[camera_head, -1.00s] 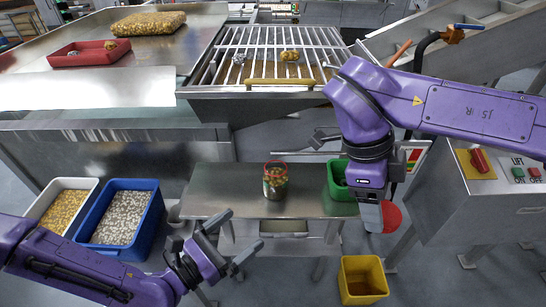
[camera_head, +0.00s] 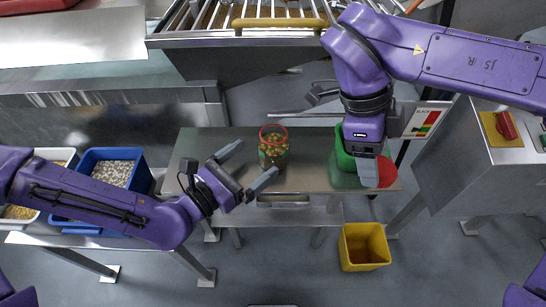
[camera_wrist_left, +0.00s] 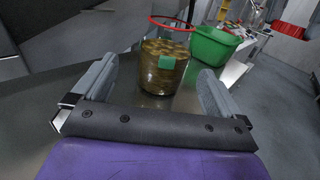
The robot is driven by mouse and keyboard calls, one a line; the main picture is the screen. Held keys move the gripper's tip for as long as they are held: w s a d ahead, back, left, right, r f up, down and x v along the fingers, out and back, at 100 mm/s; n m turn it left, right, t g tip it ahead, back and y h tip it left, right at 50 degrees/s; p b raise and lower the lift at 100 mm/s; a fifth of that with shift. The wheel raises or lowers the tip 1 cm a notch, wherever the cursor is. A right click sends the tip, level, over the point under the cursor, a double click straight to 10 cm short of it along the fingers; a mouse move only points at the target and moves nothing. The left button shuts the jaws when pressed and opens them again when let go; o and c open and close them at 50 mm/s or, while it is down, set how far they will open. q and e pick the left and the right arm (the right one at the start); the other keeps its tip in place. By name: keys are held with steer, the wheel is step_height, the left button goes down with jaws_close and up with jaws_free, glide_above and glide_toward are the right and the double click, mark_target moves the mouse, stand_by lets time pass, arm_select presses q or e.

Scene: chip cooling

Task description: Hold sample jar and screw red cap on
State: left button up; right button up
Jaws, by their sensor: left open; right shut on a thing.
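The sample jar (camera_head: 273,152) stands upright on the small steel table, clear-walled with brownish contents and a red ring at its top. In the left wrist view the jar (camera_wrist_left: 165,75) shows a green label and lies ahead, between the lines of the fingers. My left gripper (camera_head: 249,165) is open, its fingers pointing at the jar from the left, with the jar just beyond the tips. My right gripper (camera_head: 370,168) points down over the table's right side, shut on the red cap (camera_head: 387,173). The cap is partly hidden by the gripper.
A green bin (camera_head: 343,158) stands on the steel table (camera_head: 310,173), right of the jar and partly behind my right gripper. A yellow bin (camera_head: 363,248) is on the floor. A blue bin (camera_head: 142,180) is at left. A control box (camera_head: 480,170) stands at right.

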mark_target(273, 148)
arm_select(q)
steer(key=shift+w+d+f+b, duration=0.3)
steer(key=shift+d+f+b, duration=0.1)
steer(key=shift+b, duration=0.15)
arm_select(e)
step_height(273, 148, down, 3)
steer(key=shift+s+r, duration=0.1)
steer(key=shift+r, duration=0.05)
arm_select(q)
steer(key=shift+d+r+b, duration=0.2)
steer(key=shift+r+b, duration=0.1)
steer(key=shift+b, duration=0.05)
steer(key=shift+s+r, duration=0.15)
steer(key=shift+r, duration=0.2)
arm_select(e)
steer(key=shift+s, duration=0.4)
arm_select(q)
steer(key=shift+w, duration=0.25)
steer(key=x, duration=0.1)
steer(key=p+x, duration=0.1)
steer(key=x, duration=0.3)
steer(key=shift+d+f, duration=0.25)
arm_select(e)
steer(key=shift+w+r, duration=0.15)
steer(key=shift+r, duration=0.25)
arm_select(q)
steer(key=shift+a, duration=0.1)
steer(key=shift+s, duration=0.1)
